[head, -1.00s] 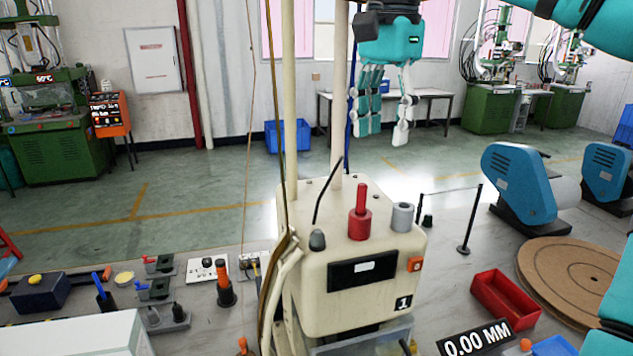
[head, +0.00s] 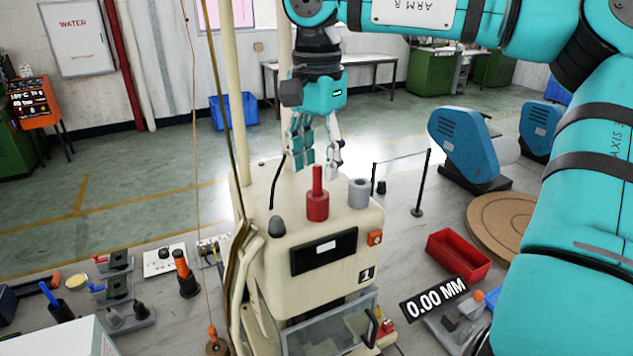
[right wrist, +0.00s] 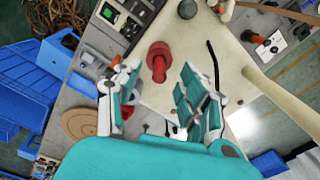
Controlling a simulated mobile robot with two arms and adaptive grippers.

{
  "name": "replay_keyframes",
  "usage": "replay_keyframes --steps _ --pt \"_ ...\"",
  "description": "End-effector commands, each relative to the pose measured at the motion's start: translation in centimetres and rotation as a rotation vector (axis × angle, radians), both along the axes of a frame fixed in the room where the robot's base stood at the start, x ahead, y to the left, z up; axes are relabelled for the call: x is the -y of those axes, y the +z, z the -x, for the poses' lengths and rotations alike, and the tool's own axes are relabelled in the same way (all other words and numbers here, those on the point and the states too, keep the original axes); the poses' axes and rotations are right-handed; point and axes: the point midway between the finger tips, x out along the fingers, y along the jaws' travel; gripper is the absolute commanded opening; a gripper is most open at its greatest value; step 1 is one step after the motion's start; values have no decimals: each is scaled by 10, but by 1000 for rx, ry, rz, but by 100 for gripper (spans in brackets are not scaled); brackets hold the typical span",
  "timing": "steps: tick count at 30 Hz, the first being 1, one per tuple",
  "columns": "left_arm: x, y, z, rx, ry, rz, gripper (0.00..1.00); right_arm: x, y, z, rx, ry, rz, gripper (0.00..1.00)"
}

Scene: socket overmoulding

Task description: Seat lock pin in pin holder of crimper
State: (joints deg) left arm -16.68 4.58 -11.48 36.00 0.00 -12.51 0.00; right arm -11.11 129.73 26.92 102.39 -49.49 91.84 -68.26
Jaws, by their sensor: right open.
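The crimper is a cream machine (head: 325,283) marked 1. On its top stands a red pin (head: 317,180) with a wide red base, which I take for the lock pin. A grey hollow cylinder (head: 358,194), which looks like the pin holder, stands to its right with nothing in it. My right gripper (head: 317,160) is open and empty, pointing down just above and behind the red pin. In the right wrist view the red pin (right wrist: 157,62) lies ahead of the gap between the spread fingers (right wrist: 160,95). The grey cylinder is not clear there. My left gripper is not in view.
A dark grey knob (head: 277,227) and a thin bent black rod (head: 278,180) rise from the crimper top. Cream columns stand behind. A red tray (head: 458,255) and a brown round board (head: 503,222) lie to the right. Small tools sit on the bench at left.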

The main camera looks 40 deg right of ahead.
Motion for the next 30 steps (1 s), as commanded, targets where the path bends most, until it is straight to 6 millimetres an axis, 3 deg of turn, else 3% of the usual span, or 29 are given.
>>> replay_keyframes --steps 6,13,23,30 --pt "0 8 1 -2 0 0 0 0 -21 0 0 0 0 42" --pt "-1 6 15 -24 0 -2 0 0 -23 0 2 -1 0 42" --pt "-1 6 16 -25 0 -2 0 0 -23 0 1 -1 0 0" --pt "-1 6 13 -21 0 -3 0 0 -23 0 1 0 0 0"
